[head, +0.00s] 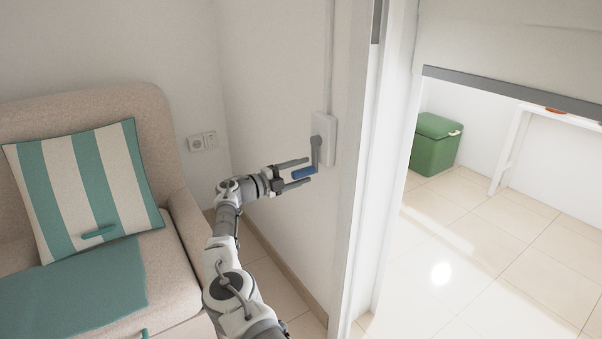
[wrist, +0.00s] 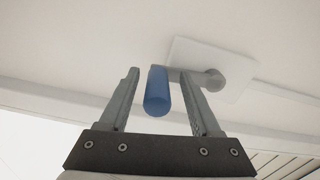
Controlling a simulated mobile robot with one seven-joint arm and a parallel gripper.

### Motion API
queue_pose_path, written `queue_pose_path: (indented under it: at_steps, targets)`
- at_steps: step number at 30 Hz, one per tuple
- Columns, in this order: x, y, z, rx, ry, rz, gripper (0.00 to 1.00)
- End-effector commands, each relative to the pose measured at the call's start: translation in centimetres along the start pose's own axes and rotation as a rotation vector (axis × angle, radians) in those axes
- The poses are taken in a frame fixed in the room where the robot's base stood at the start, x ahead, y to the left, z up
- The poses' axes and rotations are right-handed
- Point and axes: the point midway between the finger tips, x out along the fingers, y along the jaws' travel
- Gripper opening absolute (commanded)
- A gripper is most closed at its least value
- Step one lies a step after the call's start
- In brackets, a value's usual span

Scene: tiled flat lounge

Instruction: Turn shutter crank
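The shutter crank is a grey arm with a blue handle (head: 303,172), mounted on a white wall plate (head: 326,130). The arm hangs down from its pivot, and the handle sticks out to the left. My gripper (head: 307,170) is open, with one finger above the handle and one below it. In the wrist view the blue handle (wrist: 157,93) lies between the two open fingers (wrist: 160,90), with gaps on both sides. The crank's grey pivot (wrist: 212,80) shows beyond the right finger. The roller shutter (head: 510,45) is partly lowered over the opening at the right.
A beige sofa (head: 185,235) with a striped cushion (head: 85,185) and a teal cloth (head: 75,290) stands at the left. The door frame (head: 375,180) is just right of the crank. A green box (head: 433,145) and a white table (head: 513,140) stand beyond the opening.

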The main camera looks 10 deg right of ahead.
Motion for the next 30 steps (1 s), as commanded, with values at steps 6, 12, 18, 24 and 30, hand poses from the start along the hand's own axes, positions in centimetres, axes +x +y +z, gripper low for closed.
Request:
queue_pose_path:
  at_steps: [6, 12, 18, 24, 30]
  targets:
    - [0.0, 0.1, 0.0, -0.001, 0.001, 0.001, 0.64]
    - [-1.4, 0.1, 0.0, -0.001, 0.001, 0.002, 0.64]
    - [-5.8, 0.1, 0.1, -0.002, -0.003, 0.001, 0.64]
    - [-10.7, 0.0, 0.1, -0.001, -0.003, 0.0, 0.64]
    - [-14.8, 0.1, 0.1, -0.001, -0.002, 0.001, 0.64]
